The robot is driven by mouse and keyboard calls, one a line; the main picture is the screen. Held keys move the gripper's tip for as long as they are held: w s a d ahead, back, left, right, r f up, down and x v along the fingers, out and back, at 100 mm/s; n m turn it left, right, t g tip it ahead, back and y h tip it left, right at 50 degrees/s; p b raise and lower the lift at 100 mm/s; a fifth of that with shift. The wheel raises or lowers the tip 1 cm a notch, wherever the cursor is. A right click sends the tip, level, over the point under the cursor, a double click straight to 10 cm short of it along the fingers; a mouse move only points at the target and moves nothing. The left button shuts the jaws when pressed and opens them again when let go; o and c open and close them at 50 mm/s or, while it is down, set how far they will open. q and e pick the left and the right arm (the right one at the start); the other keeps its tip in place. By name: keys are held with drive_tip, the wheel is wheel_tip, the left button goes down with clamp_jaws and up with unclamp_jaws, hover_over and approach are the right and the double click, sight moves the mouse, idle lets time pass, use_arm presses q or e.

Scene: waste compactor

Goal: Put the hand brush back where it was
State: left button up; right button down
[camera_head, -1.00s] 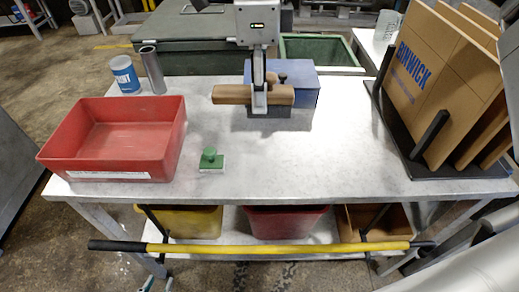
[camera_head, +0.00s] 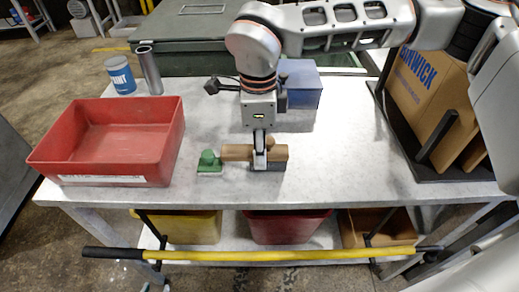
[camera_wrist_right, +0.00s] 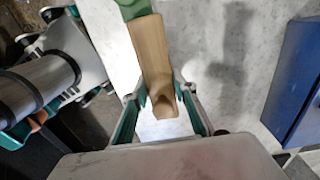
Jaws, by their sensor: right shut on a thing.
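In the right wrist view, the brush (camera_wrist_right: 153,55) runs up and away between the fingers of my right gripper (camera_wrist_right: 170,103).
A red bin (camera_head: 62,160) stands at the left, with a paint can (camera_head: 120,76) and metal tube (camera_head: 150,72) behind it. A blue box (camera_head: 302,84) is behind the brush. Cardboard (camera_head: 425,90) stands in a dark rack at the right. A yellow bar (camera_head: 260,256) crosses in front.

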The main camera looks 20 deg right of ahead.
use_arm(q)
drive_tip(key=shift+s, duration=0.15)
use_arm(e)
drive_tip(key=shift+f, duration=0.1)
drive_tip(key=c, duration=1.6)
unclamp_jaws()
drive_tip(key=shift+c, duration=0.2)
use_arm(q)
drive_tip(key=shift+s+d+r+p, duration=0.2)
drive_tip(key=shift+s+r+p, duration=0.1)
drive_tip(key=shift+p, duration=0.45)
use_arm(e)
wheel_tip(320, 180, up, 12)
drive_tip(key=shift+w, duration=0.15)
use_arm(q)
drive_tip(key=shift+w+r, duration=0.15)
drive_tip(key=shift+w, duration=0.05)
